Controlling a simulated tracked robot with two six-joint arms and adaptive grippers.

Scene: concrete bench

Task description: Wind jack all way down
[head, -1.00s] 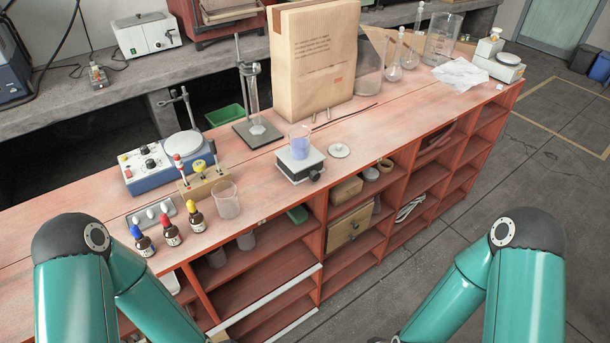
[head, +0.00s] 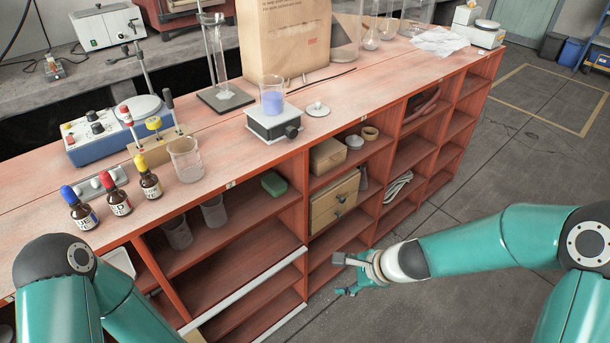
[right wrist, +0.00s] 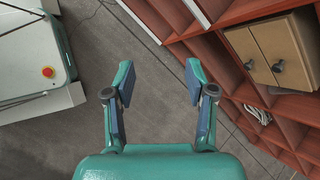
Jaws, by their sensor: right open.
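The jack (head: 272,126) is a small white-topped lab jack with a dark body, on the red bench top near its front edge. A dark knob (head: 292,131) sticks out at its right side. A glass beaker with blue liquid (head: 272,97) stands on the jack's top plate. My right gripper (head: 342,275) is in front of the shelves, below the bench top and well away from the jack. It is open and empty, with both fingers (right wrist: 160,92) apart in the right wrist view. Only my left arm's links show at lower left; the left gripper is out of view.
A white lid-like disc (head: 318,109) lies right of the jack. A clear beaker (head: 186,160) and several dropper bottles (head: 117,195) stand to the left. A paper bag (head: 285,40) and a stand (head: 224,97) are behind. Open floor (head: 480,170) lies right of the shelves.

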